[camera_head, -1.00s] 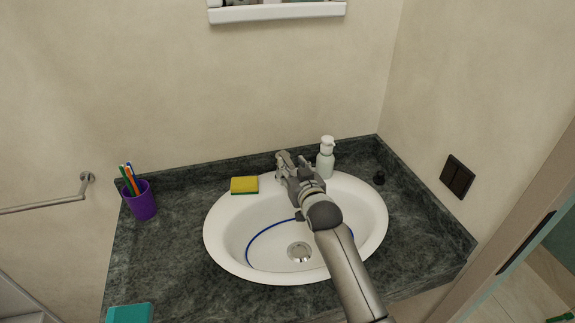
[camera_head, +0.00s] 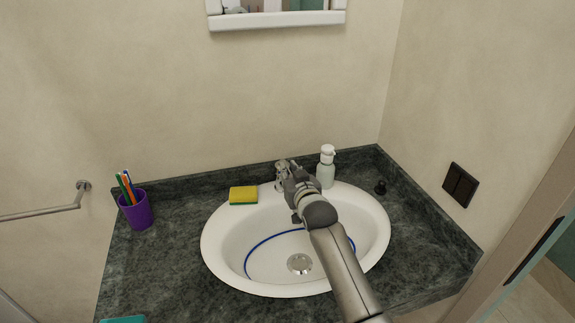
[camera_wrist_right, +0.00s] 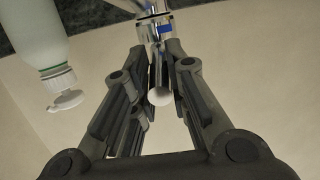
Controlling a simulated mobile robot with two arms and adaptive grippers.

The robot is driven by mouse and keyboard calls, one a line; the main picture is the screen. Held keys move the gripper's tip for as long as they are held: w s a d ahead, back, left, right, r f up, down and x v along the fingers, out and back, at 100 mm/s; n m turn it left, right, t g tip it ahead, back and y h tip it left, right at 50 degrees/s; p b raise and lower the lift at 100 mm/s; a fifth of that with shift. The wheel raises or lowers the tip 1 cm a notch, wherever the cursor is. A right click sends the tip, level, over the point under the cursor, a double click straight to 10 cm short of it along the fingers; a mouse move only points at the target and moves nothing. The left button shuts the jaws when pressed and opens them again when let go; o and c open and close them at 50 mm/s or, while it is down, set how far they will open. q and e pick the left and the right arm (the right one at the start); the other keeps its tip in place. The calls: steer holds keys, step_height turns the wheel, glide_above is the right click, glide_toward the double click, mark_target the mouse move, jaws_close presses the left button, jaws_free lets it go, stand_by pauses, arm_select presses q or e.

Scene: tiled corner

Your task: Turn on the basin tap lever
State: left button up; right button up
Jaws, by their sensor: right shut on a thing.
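The chrome basin tap (camera_head: 281,176) stands at the back rim of the white oval basin (camera_head: 222,262), partly hidden by my right gripper (camera_head: 288,170) in the head view. In the right wrist view the tap body (camera_wrist_right: 153,22) shows at the top with a blue mark. The tap lever (camera_wrist_right: 160,88), a slim chrome piece with a pale round end, lies between the two dark fingers of my right gripper (camera_wrist_right: 160,62), which is shut on it. My left gripper is in neither view.
A white soap bottle (camera_head: 326,168) stands close right of the tap; it also shows in the wrist view (camera_wrist_right: 42,40). A yellow sponge (camera_head: 243,195) lies left of it. A purple cup (camera_head: 137,211) with pens stands on the dark counter (camera_head: 165,262). The left counter is mostly clear.

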steer(key=shift+r, duration=0.1)
steer(key=shift+w+r+p, duration=0.15)
steer(key=shift+r+p, duration=0.15)
steer(key=shift+r, duration=0.25)
steer(key=shift+w+r+p, duration=0.15)
steer(key=shift+r+p, duration=0.1)
steer(key=shift+r, duration=0.25)
steer(key=o, duration=0.8)
steer(key=shift+a+f, duration=0.1)
steer(key=shift+f, duration=0.05)
steer(key=shift+o, duration=0.2)
steer(key=shift+f, duration=0.1)
steer(key=p+v, duration=0.6)
steer(key=p, duration=0.1)
steer(key=shift+s, duration=0.2)
steer(key=shift+p+v, duration=0.7)
steer(key=shift+v, duration=0.15)
steer(key=shift+f, duration=0.15)
